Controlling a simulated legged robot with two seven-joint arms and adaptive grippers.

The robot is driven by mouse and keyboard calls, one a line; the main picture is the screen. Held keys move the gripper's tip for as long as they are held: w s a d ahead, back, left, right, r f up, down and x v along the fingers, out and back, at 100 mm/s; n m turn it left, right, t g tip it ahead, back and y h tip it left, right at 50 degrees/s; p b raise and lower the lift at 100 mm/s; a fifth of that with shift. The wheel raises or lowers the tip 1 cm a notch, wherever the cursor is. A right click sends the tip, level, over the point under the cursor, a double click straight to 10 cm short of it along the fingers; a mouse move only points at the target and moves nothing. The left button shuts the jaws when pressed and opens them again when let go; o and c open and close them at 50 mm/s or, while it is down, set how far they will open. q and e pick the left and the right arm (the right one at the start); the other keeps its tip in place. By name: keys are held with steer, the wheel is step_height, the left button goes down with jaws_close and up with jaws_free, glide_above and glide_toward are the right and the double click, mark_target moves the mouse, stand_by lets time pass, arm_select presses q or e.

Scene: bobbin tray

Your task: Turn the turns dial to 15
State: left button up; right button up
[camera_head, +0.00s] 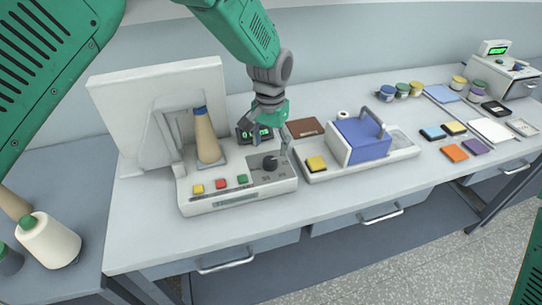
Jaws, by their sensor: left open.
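The winding machine (240,203) stands at the left of the table with a black dial (270,163) on the right of its top panel. Its dial markings are too small to read. A small black display with green digits (262,133) stands behind the dial, partly hidden by my gripper. My left gripper (270,140) is open, points down, and is just above and behind the dial, apart from it as far as I can tell. My right gripper does not show; only a green piece of my right arm shows at the lower right edge.
A tan cone (207,138) stands on the machine's left, before a white upright panel (150,90). Yellow, red and green buttons (221,184) line its front. A blue-lidded box (360,138) stands close on the right. The table front (330,205) is clear.

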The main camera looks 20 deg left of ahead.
mark_target(271, 159)
arm_select(q)
step_height(271, 159, up, 6)
steer(key=shift+f, duration=0.1)
stand_by(0.4)
